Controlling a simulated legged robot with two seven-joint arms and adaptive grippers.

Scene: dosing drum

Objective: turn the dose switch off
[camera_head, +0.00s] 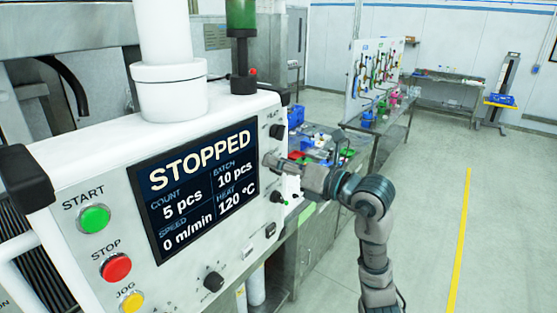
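A white control panel (125,160) fills the left half of the head view. Its right edge carries dark knobs: an upper knob (276,131) below a label that seems to read HEAT, and a lower knob (276,197) beside a small green light (286,203). My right gripper (270,160) is between these two knobs, close to the panel's right edge, and covers what lies behind it. I cannot tell whether its fingers touch the panel or are open. No readable label shows which control is the dose switch. My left gripper is out of view.
The display (195,190) reads STOPPED. A green START button (94,218), a red STOP button (116,267) and a yellow JOG button (132,301) line the panel's left side. A cluttered workbench (368,150) stands behind my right arm. The floor at right is open.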

